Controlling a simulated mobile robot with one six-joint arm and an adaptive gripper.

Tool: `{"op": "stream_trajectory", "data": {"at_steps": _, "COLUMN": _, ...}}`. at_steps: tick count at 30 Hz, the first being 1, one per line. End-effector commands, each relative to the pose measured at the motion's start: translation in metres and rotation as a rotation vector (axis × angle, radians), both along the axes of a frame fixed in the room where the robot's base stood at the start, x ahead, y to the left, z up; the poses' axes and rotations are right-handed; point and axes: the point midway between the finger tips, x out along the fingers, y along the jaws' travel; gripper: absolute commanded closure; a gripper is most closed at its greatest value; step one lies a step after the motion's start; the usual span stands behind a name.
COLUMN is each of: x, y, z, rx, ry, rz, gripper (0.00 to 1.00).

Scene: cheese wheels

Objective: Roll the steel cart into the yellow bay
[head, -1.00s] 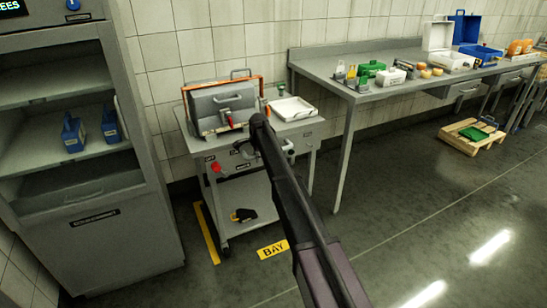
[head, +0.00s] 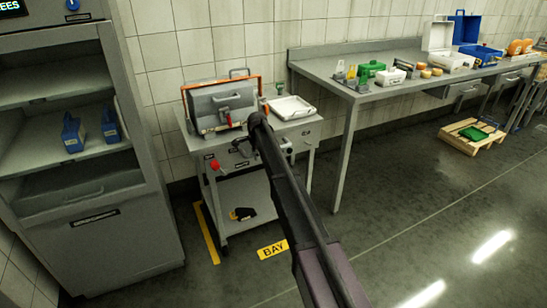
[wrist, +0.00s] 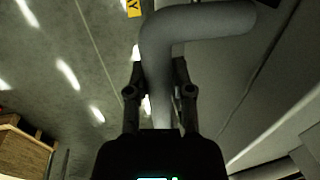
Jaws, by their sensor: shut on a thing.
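The steel cart (head: 240,180) stands against the tiled wall, between the grey cabinet and the long bench. A yellow floor strip (head: 208,238) runs along its left side, and a yellow plate marked BAY (head: 273,249) lies on the floor in front of it. These mark the yellow bay; its far part is hidden under the cart. My gripper (wrist: 160,88) is shut on the cart's grey bent handle (wrist: 200,20) in the wrist view. In the head view my arm crosses the cart's front and hides part of the grip.
The cart carries an orange-edged grey case (head: 222,105) and a white tray (head: 293,108), with a dark and yellow item (head: 243,214) on its lower shelf. The cabinet (head: 120,235) stands close on the left, the bench (head: 345,85) on the right. Floor at the front right is clear.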

Motion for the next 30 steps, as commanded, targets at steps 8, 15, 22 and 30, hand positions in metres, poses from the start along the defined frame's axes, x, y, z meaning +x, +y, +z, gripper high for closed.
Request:
{"op": "stream_trajectory", "data": {"at_steps": 8, "x": 0.0114, "y": 0.005, "z": 0.0003, "rx": 0.002, "ry": -0.006, "rz": 0.0, "gripper": 1.0}}
{"op": "stream_trajectory", "data": {"at_steps": 15, "x": 0.0134, "y": 0.0061, "z": 0.0006, "rx": 0.003, "ry": -0.009, "rz": 0.0, "gripper": 1.0}}
{"op": "stream_trajectory", "data": {"at_steps": 22, "x": 0.0138, "y": 0.0065, "z": 0.0007, "rx": 0.004, "ry": -0.008, "rz": 0.001, "gripper": 0.32}}
{"op": "stream_trajectory", "data": {"at_steps": 30, "x": 0.0117, "y": 0.0056, "z": 0.0004, "rx": 0.002, "ry": -0.005, "rz": 0.0, "gripper": 0.0}}
